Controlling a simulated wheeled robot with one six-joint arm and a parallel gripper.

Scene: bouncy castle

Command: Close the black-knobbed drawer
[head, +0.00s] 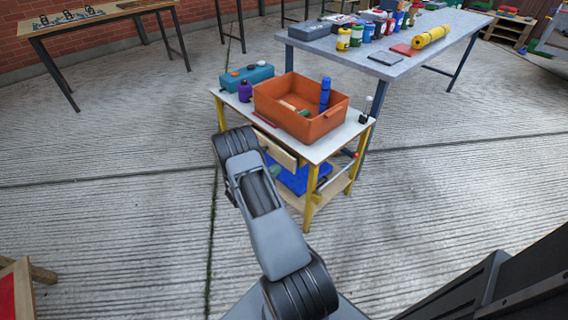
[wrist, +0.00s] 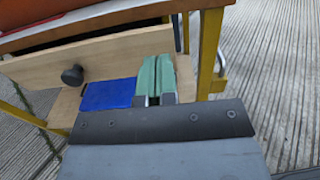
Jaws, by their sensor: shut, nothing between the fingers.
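The drawer has a pale wooden front (wrist: 110,58) with a round black knob (wrist: 72,75), seen in the wrist view. A dark gap shows above the front, below the tabletop, so the drawer stands partly out. In the head view the drawer front (head: 278,152) sticks out under the white-topped cart, partly hidden by my arm. My gripper (wrist: 163,60) is shut and empty, its green fingers side by side. The fingertips overlap the right end of the drawer front in the wrist view, right of the knob; I cannot tell whether they touch it. My arm hides the gripper in the head view.
The cart (head: 344,139) has yellow legs and carries an orange crate (head: 297,117). A blue item (wrist: 108,94) lies on its lower shelf. A yellow leg (wrist: 209,50) stands close right of my fingers. A grey table (head: 385,66) stands behind; the surrounding floor is open.

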